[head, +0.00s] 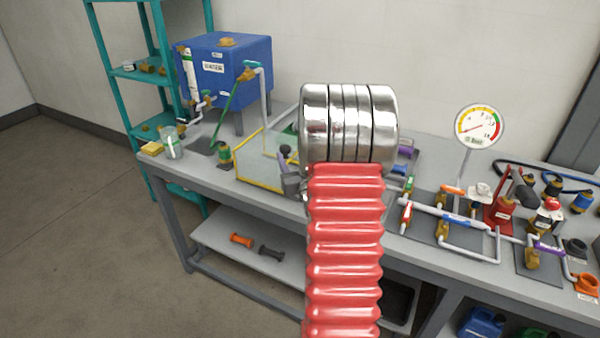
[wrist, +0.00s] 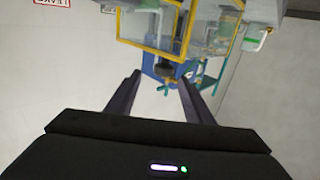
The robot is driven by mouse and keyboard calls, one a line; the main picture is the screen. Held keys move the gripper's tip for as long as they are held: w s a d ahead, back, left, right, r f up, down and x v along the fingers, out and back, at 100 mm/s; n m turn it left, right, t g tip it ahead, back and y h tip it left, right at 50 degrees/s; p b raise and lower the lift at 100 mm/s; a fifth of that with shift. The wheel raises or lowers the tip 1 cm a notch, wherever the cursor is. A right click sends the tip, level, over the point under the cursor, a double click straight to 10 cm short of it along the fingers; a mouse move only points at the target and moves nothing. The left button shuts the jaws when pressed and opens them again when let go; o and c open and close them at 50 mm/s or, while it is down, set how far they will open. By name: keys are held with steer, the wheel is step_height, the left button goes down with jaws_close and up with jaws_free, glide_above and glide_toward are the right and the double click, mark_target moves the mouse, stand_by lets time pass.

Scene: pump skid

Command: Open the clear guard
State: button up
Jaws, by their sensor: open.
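The clear guard (head: 262,158) is a see-through box with yellow edges on the left part of the bench, left of my red arm. Its right part is hidden behind my arm in the head view. In the wrist view, yellow-edged clear panels (wrist: 150,30) show at the top, beyond my fingertips. My gripper (wrist: 160,80) is open, with two dark fingers spread apart and nothing between them. The fingertips look apart from the guard. In the head view my arm hides most of the gripper.
A blue tank (head: 222,68) stands behind the guard, with a teal shelf (head: 125,72) to its left. A clear beaker (head: 171,143) stands at the bench's left end. A gauge (head: 480,127), pipes and valves crowd the right side.

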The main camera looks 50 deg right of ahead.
steer(key=v, duration=0.8)
steer(key=shift+a, duration=0.1)
stand_by(0.3)
steer(key=w+a+r+n+g+y, duration=0.1)
steer(key=w+a+r+g+y, duration=0.15)
steer(key=a, duration=0.75)
steer(key=w+a+r+n+g+y, duration=0.1)
steer(key=a+r+n+g+y, duration=0.15)
steer(key=a, duration=0.65)
steer(key=s+a+r+n+g+y, duration=0.2)
steer(key=s+a+g+y, duration=0.2)
steer(key=s+a, duration=1.4)
steer(key=a+g, duration=0.1)
steer(key=a, duration=0.3)
steer(key=shift+s+n, duration=0.1)
steer(key=shift+n, duration=0.15)
